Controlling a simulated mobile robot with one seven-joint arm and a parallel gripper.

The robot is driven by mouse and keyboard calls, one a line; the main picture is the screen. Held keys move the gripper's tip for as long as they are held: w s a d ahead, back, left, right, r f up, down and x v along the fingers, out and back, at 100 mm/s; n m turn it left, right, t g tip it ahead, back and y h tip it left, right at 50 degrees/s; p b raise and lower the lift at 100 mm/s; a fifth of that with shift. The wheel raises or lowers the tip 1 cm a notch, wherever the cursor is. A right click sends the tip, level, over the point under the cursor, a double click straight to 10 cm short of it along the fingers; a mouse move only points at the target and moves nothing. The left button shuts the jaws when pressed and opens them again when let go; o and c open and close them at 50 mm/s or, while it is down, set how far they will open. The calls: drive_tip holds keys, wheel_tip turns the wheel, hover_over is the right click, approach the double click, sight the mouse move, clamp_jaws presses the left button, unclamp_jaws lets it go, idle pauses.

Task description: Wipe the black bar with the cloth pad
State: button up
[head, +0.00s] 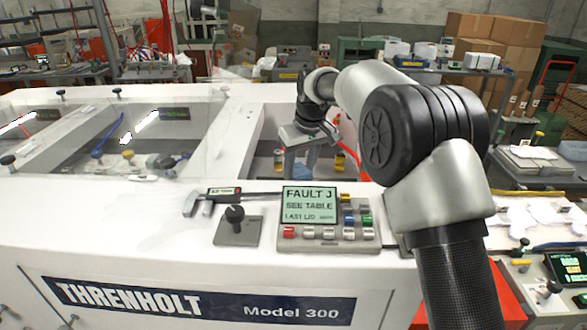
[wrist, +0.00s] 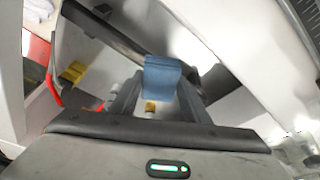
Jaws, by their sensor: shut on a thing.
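My gripper (head: 300,158) reaches down into the right-hand open bay of the white machine. In the wrist view its fingers (wrist: 158,102) are shut on a blue cloth pad (wrist: 162,80). The pad also shows in the head view (head: 312,158), partly behind the gripper. The black bar (wrist: 104,32) runs slantwise across the bay in the wrist view, from upper left toward the middle. The pad overlaps the line of the bar there and hides part of it. I cannot tell whether the pad touches it. The bar is not clearly visible in the head view.
The white machine's front ledge (head: 120,225) carries a caliper (head: 212,197), a joystick box (head: 237,228) and a button panel (head: 325,225) reading "FAULT J". Yellow parts (wrist: 73,72) and a red part (wrist: 51,88) sit inside the bay. White bay walls stand close around the gripper.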

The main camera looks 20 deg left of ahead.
sight(279, 178)
drive_tip(key=shift+w+d+f, duration=0.1)
drive_tip(key=shift+w+d, duration=0.15)
drive_tip(key=shift+d, duration=0.8)
drive_tip(key=shift+w+d+f, duration=0.1)
drive_tip(key=shift+w+d, duration=0.1)
drive_tip(key=shift+d, duration=0.8)
drive_tip(key=shift+w+d+f, duration=0.1)
drive_tip(key=shift+w+d, duration=0.15)
drive_tip(key=shift+d, duration=0.8)
drive_tip(key=shift+w+d+r, duration=0.1)
drive_tip(key=shift+w+d, duration=0.1)
drive_tip(key=shift+d, duration=0.65)
drive_tip(key=shift+w+d+r, duration=0.1)
drive_tip(key=shift+w+d, duration=0.1)
drive_tip(key=shift+d, duration=0.65)
drive_tip(key=shift+r+p, duration=0.1)
drive_tip(key=shift+p, duration=0.3)
drive_tip(key=shift+a, duration=0.1)
